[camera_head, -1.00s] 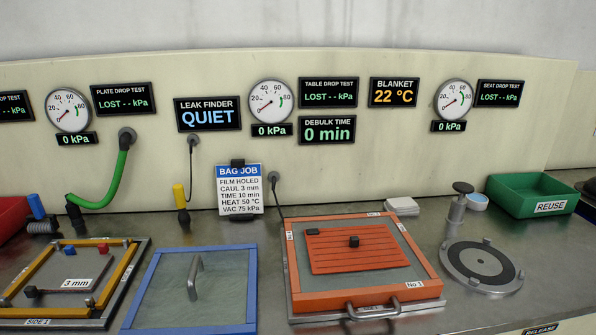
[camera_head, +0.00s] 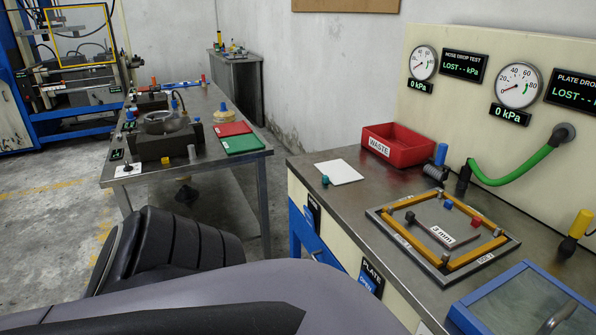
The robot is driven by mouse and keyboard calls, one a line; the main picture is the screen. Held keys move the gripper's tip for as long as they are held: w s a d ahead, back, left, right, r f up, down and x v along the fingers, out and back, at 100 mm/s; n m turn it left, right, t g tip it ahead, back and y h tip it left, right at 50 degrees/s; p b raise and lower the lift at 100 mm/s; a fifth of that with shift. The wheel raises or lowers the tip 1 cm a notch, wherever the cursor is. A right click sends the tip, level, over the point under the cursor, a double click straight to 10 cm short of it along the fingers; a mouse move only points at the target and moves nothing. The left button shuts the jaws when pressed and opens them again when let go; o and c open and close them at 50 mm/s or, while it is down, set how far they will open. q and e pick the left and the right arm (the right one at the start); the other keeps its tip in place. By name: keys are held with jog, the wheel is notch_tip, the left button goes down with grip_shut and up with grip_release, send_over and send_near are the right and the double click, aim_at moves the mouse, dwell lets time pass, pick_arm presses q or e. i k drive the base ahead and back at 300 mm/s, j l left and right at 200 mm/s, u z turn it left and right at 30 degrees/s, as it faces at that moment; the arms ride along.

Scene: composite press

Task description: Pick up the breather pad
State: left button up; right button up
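A thin white square pad (camera_head: 334,171) lies flat on the steel bench, left of the red WASTE bin. It looks like the breather pad, but no label shows on it. A small teal knob (camera_head: 325,181) is at its front left corner; I cannot tell whether it is attached. Grey and black parts of my own arm fill the lower left of the view. Neither of my grippers is in view.
The red WASTE bin (camera_head: 398,144) stands behind the pad. A plate with a yellow frame (camera_head: 404,235) and a blue-framed panel (camera_head: 505,292) lie to the right. Another workbench (camera_head: 191,162) stands at left across a floor gap.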

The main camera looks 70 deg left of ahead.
aim_at(336, 173)
jog(key=u, duration=1.95)
jog(key=z, duration=0.75)
jog(key=i+j+z, duration=0.2)
jog(key=j+z, duration=0.2)
jog(key=i+j, duration=0.1)
jog(key=j, duration=0.35)
jog(key=i+j, duration=0.1)
jog(key=j, duration=0.35)
